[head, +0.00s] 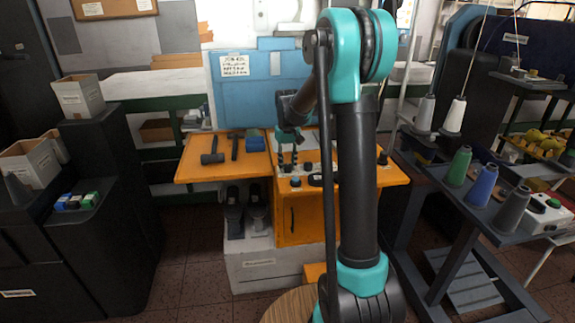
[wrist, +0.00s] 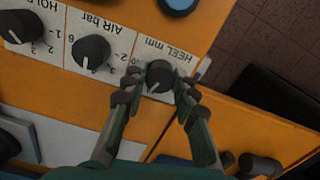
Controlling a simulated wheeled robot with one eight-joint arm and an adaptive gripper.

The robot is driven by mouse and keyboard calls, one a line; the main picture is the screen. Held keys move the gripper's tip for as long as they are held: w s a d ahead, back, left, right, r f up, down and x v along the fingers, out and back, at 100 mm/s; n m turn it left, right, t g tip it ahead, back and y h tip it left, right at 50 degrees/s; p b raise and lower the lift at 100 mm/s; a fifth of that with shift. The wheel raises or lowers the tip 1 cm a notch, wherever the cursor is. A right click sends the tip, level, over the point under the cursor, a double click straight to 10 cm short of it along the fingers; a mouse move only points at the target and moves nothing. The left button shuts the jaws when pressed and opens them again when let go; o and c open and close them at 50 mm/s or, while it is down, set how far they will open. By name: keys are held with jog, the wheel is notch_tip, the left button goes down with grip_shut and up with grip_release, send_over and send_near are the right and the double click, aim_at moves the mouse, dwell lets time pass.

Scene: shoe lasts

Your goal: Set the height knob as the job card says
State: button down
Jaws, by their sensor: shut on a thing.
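My gripper (wrist: 157,83) is shut on the black knob (wrist: 159,72) labelled "HEEL mm" in the wrist view, one finger on each side of it. The knob's white pointer faces down and a little left in that view; most of its scale is hidden by the fingers. The label reads upside down. In the head view my gripper (head: 288,150) is over the orange bench's panel, partly behind my arm. The white job card (head: 235,66) hangs on the blue board; its first word looks like "JOB", the rest is too small to read.
The "AIR bar" knob (wrist: 92,52) and a "HOLD" knob (wrist: 20,26) sit left of the gripped knob. Another black knob (wrist: 262,165) is at lower right. A mallet (head: 212,150) and a blue block (head: 254,142) lie on the orange bench (head: 195,170). A thread rack (head: 470,200) stands right.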

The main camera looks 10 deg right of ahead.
aim_at(288, 166)
jog(key=shift+n, duration=1.9)
jog(key=c, duration=1.2)
grip_release()
notch_tip(288, 166, up, 12)
jog(key=s+d+f+m+t, duration=0.1)
jog(key=s+f+m, duration=0.1)
jog(key=s+f, duration=0.4)
jog(key=s+d+f+m+t, duration=0.1)
jog(key=s+f, duration=0.4)
jog(key=s, duration=0.9)
jog(key=s+d+f+m+t, duration=0.2)
jog(key=s+f, duration=0.4)
jog(key=s, duration=0.4)
jog(key=shift+s+f+m, duration=0.2)
jog(key=shift+f+m, duration=0.15)
jog(key=shift+m, duration=0.05)
